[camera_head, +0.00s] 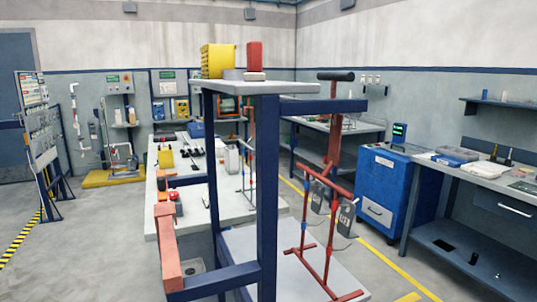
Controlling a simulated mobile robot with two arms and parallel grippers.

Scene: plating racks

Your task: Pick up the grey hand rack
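No rack in the camera_head view is clearly grey overall. A red-brown hand rack (329,180) with a black top handle (336,76) stands upright at the right of a blue post stand (267,190). Grey plate-like parts (345,218) hang on it, and its feet are over the light lower shelf (240,250). A smaller thin rack (251,150), partly red and pale, stands on the white table behind, partly hidden by the stand. Neither of my grippers shows.
The stand's top (270,88) holds a yellow box (217,61) and a red block (254,56). A copper-coloured bar (167,245) stands at its left. A blue cabinet (385,192) and grey workbench (470,178) are at right.

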